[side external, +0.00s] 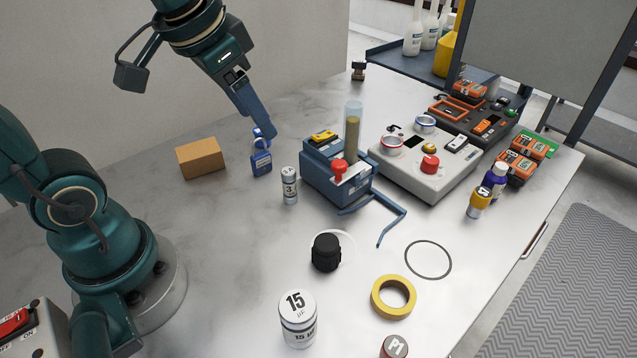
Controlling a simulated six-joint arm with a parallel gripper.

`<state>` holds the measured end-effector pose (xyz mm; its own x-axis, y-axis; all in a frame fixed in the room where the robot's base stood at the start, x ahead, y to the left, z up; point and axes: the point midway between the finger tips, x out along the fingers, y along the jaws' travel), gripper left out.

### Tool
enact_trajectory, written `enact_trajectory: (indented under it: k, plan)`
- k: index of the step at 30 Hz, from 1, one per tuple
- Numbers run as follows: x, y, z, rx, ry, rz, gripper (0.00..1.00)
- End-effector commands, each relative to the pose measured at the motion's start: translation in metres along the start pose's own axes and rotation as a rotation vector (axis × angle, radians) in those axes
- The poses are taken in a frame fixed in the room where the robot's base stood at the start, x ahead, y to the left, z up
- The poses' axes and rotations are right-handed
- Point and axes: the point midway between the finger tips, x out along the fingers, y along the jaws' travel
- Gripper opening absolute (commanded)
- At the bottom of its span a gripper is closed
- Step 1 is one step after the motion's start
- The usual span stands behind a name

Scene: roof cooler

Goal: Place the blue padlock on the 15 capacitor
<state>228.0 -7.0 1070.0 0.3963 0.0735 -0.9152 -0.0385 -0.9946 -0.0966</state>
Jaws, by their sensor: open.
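The blue padlock (261,162) stands upright on the table, left of centre, its blue shackle at the top. My gripper (267,135) points down right at the padlock, with its fingertips at or just behind the shackle. It is open; whether it touches the shackle cannot be told. The 15 capacitor (298,322) is a white cylinder with "15 µF" on its side and "15" on its top. It stands upright at the front of the table, and its visible top is bare.
A cardboard-brown block (201,158) lies left of the padlock. A smaller capacitor marked 3 (289,186) and a blue machine with a bent arm (337,175) stand to its right. A black knob-like piece (326,252) and yellow tape roll (394,297) lie near the 15 capacitor.

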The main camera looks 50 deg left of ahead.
Motion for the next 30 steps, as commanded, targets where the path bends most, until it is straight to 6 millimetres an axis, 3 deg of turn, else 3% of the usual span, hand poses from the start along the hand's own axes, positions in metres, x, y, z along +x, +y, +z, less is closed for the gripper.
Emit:
enact_trajectory:
  k: [7, 15, 30]
  plan:
    - [0.054, -0.046, -0.025, -0.05, -0.174, -0.023, 0.64]
    - [0.116, -0.086, -0.013, -0.141, -0.343, -0.008, 0.64]
    - [0.167, -0.094, 0.02, -0.192, -0.422, 0.01, 0.64]
